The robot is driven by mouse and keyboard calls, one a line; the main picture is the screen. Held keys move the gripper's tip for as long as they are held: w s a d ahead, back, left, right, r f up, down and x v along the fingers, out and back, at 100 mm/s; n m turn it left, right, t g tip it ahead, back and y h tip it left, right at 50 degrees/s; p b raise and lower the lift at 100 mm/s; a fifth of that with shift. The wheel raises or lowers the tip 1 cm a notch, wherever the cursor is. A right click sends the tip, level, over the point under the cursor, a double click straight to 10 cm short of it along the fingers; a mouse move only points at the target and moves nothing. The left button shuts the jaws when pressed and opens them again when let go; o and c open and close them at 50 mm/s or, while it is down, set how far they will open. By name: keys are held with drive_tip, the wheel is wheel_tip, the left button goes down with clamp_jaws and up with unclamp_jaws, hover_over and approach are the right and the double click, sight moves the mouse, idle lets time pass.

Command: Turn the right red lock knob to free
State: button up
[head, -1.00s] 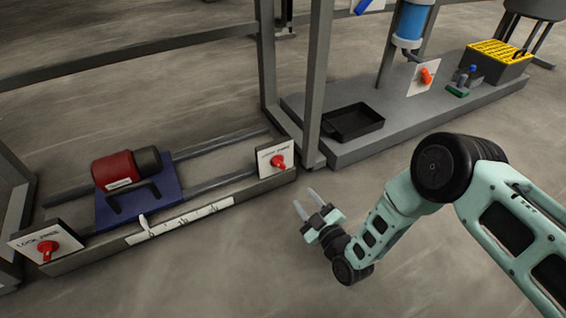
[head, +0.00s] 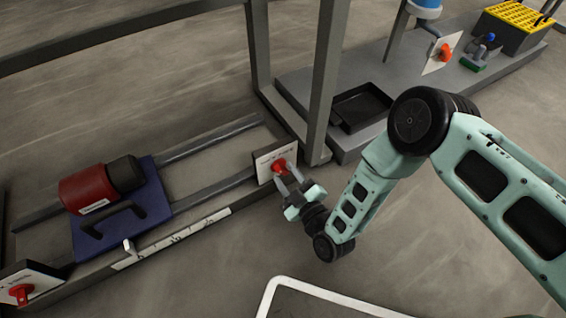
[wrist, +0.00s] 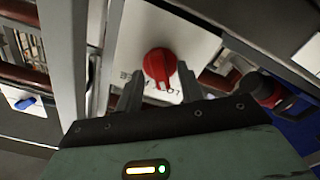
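The right red lock knob (head: 279,167) sits on a white label plate (head: 268,155) at the right end of the rail frame. In the wrist view the knob (wrist: 160,66) is just beyond my fingertips, roughly centred between them, with its pointer ridge toward the lower part of the plate. My gripper (head: 287,178) is open, its two fingers (wrist: 158,82) apart and close to the knob. I cannot tell whether a finger touches it. The plate's lettering is partly hidden and too small to read fully.
A blue carriage (head: 125,215) with a red and black cylinder (head: 88,190) stands on the rails to the left. Another red knob (head: 20,292) is at the left end.

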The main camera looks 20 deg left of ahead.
drive_tip(key=shift+w+a, duration=0.15)
drive_tip(key=shift+a, duration=0.05)
clamp_jaws()
